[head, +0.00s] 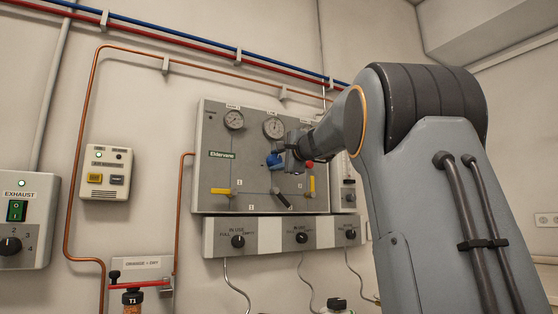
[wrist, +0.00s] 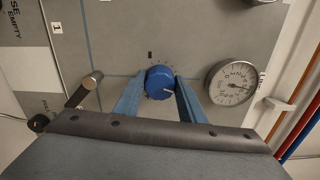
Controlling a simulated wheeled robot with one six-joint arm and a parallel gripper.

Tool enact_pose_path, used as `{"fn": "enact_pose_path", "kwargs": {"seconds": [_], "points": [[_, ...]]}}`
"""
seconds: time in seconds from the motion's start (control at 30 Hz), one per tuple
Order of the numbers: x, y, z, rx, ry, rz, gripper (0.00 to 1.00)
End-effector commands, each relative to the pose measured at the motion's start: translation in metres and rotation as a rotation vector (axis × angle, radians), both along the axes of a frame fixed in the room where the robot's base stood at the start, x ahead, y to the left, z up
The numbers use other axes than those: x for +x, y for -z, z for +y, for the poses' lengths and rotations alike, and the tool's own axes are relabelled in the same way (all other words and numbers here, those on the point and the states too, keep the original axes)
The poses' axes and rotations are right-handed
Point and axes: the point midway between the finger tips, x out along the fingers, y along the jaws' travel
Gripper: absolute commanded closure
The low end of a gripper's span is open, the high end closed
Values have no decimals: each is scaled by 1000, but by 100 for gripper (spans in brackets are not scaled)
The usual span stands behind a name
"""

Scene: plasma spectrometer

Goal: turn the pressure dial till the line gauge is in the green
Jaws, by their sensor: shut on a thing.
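The pressure dial is a round blue knob (wrist: 160,78) with a pale pointer line, on the grey panel (head: 210,140). My gripper (wrist: 160,86) has its two blue fingers on either side of the knob and is shut on it. In the head view the knob (head: 274,160) is partly hidden by my wrist. The line gauge (wrist: 231,84) is a round dial with a metal rim, right of the knob in the wrist view. It is the right one of two gauges in the head view (head: 274,128). Its needle shows, but I cannot make out a green band.
The left gauge (head: 234,119) sits beside the line gauge. A lower panel (head: 270,237) carries black selector knobs. Copper pipe runs left of the panel.

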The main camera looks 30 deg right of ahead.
Motion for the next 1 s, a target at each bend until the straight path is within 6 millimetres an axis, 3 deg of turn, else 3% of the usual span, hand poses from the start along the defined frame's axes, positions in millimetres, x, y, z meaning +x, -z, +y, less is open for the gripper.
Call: {"fn": "enact_pose_path", "kwargs": {"seconds": [0.4,0.43,0.53,0.83,1.0], "points": [[-1,-3,-3,5,8,-5,86],[-1,-3,-3,4,8,-5,59],[-1,-3,-2,4,5,-4,45],[-1,-2,1,4,0,-3,45],[-18,-2,0,4,2,-4,45]]}}
